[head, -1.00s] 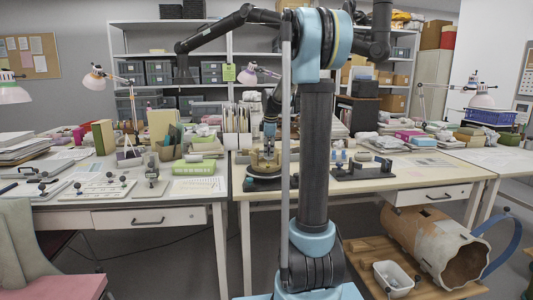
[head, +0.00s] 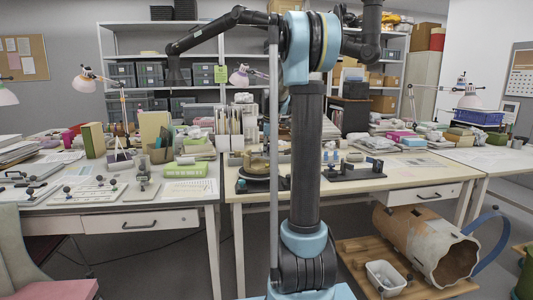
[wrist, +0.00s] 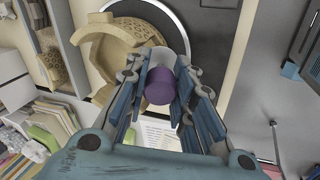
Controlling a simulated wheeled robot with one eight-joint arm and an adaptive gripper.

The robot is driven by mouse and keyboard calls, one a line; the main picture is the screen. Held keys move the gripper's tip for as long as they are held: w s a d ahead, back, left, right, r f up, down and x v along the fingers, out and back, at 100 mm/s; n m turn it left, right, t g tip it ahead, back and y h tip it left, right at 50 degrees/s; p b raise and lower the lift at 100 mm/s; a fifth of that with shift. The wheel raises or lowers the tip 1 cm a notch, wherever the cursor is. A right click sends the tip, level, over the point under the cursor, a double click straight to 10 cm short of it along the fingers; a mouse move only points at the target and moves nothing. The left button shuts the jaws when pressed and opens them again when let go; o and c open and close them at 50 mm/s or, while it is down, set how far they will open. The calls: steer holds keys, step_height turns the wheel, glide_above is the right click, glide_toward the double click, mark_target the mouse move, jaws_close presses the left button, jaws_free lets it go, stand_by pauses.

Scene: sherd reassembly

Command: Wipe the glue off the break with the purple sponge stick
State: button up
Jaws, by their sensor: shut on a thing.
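My gripper (wrist: 163,75) is shut on the purple sponge stick (wrist: 160,88), which shows between the fingers in the wrist view with a grey end beside the purple part. A tan, open-sided pot (wrist: 100,42) with a broken edge lies up and left of the fingers in the wrist view, over a dark round turntable (wrist: 178,30). The stick appears apart from the pot. In the head view the pot (head: 257,162) stands on the table left of my column. My gripper is not clearly visible there. Glue on the break cannot be made out.
A dark stand with small parts (head: 353,170) is on the table right of my column. A green box (head: 185,171) and white sheets (head: 190,189) lie to the left. A large broken tan vessel (head: 425,240) and a white tub (head: 385,277) are on a low wooden platform.

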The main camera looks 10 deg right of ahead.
steer(key=shift+w+v, duration=0.1)
steer(key=shift+v, duration=1.95)
steer(key=shift+w+v, duration=0.15)
steer(key=shift+v, duration=1.9)
steer(key=shift+r, duration=0.15)
